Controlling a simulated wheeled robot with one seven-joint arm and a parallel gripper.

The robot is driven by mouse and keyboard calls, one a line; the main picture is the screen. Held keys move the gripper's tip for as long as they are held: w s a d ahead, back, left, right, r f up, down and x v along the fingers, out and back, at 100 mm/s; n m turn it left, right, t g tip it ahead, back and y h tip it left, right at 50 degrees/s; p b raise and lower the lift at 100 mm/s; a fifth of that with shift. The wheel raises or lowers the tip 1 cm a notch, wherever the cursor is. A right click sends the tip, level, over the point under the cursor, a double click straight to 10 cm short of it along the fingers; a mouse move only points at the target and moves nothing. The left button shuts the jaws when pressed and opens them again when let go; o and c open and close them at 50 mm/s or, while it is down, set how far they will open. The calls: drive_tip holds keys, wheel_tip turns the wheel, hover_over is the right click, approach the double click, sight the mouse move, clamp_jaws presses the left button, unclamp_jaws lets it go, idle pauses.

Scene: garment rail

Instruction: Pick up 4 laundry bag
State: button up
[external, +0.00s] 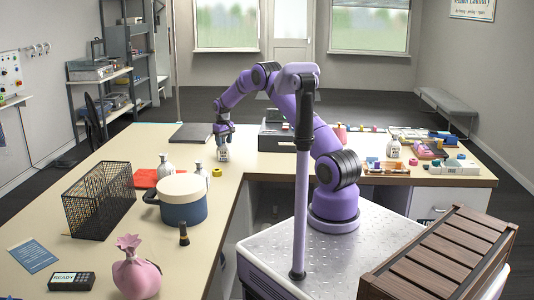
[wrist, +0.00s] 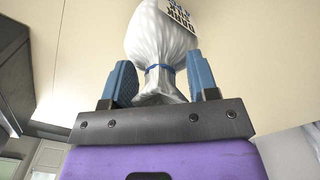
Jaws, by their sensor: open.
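A small white laundry bag (external: 223,156) stands on the counter near its inner corner. In the wrist view the white bag (wrist: 160,45) is close, with a blue tie round its neck and a dark-lettered tag. My gripper (external: 223,138) is directly above the bag in the external view. In the wrist view my gripper (wrist: 162,82) has one blue finger on each side of the bag's gathered neck. The fingers are open, with a visible gap on the left; contact on the right is unclear. The number on the tag is not clearly readable.
Similar white bags stand at the left (external: 165,168) and at the right (external: 394,148). A blue-and-cream pot (external: 183,203), a black wire basket (external: 98,200) and a pink bag (external: 137,275) occupy the left counter. A dark flat pad (external: 190,132) and a black box (external: 280,138) flank my gripper.

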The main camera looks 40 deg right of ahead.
clamp_jaws()
drive_tip(key=shift+r, duration=0.1)
